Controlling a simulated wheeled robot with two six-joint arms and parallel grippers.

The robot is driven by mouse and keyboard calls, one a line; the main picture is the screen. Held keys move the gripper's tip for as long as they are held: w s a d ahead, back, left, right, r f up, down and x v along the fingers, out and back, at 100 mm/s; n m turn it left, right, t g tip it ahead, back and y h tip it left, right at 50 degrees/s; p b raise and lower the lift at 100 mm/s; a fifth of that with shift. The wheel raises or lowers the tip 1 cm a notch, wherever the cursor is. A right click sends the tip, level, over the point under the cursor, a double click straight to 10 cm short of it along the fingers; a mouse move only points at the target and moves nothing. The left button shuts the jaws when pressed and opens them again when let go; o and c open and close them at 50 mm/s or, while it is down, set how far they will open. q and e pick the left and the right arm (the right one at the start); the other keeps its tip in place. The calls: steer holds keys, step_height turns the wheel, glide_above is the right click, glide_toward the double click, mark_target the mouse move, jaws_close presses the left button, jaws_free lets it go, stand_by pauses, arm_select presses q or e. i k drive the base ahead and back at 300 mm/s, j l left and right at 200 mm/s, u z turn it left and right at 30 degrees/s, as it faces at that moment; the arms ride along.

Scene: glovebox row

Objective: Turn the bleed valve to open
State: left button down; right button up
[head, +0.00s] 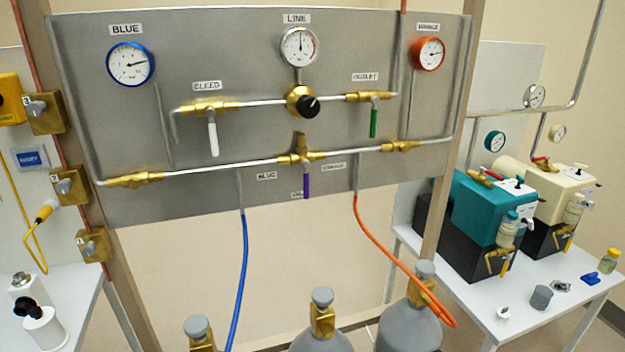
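The bleed valve (207,107) is a brass valve on the upper pipe of the grey panel, under a label reading BLEED (206,86). Its white lever (213,138) hangs straight down, across the line of the pipe. Neither of my grippers shows in the head view, and nothing touches the lever.
On the same panel (420,180) are a black regulator knob (310,105), a green outlet lever (374,123), a purple lever (306,186) and several gauges. Blue (240,270) and orange (385,253) hoses run down to grey cylinders (410,325). A table with teal and cream units stands right.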

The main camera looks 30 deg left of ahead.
mark_target(210, 112)
steer(key=i+u, duration=0.1)
steer(key=u, duration=1.85)
